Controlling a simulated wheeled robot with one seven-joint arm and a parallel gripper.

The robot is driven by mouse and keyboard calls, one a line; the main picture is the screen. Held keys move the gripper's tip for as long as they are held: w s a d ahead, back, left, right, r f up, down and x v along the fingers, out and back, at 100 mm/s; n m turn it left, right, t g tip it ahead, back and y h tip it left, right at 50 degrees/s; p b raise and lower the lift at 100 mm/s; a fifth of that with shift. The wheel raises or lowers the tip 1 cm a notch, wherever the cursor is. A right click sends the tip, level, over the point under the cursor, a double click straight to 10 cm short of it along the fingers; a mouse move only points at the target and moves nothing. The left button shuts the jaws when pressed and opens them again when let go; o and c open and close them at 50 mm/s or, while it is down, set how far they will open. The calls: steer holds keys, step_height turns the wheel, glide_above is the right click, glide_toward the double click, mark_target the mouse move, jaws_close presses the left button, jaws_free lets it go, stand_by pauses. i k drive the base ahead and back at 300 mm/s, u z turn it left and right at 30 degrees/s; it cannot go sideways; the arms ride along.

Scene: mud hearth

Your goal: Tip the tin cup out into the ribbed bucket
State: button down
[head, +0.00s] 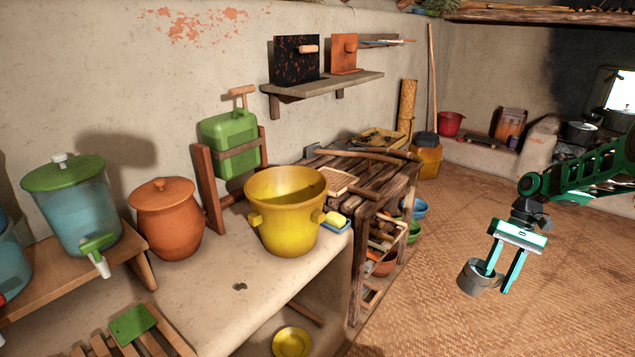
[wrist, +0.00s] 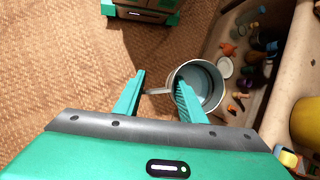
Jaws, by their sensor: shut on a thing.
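The grey tin cup (head: 474,279) is held in the air over the woven floor at the right, roughly upright. My gripper (head: 498,282) points down and is shut on it. In the wrist view the cup (wrist: 213,91) opens toward the camera, with its handle between the fingers (wrist: 160,86); its inside looks bluish grey and I cannot tell what it holds. A yellow bucket (head: 284,218) with a banded rim and side lugs stands upright on the clay ledge, well left of my gripper. Its edge shows in the wrist view (wrist: 307,124).
A clay pot (head: 167,228) and a green-lidded dispenser (head: 72,205) stand left of the bucket. A sponge in a blue dish (head: 336,221) sits at its right. A wooden rack (head: 362,235) stands between bucket and gripper. A red bucket (head: 450,123) is at the back. The floor around my gripper is clear.

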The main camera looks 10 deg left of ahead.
mark_target(287, 201)
steer(key=u, duration=0.05)
steer(key=k, duration=1.15)
steer(key=u, duration=0.45)
steer(key=i, duration=1)
steer(key=z, duration=0.05)
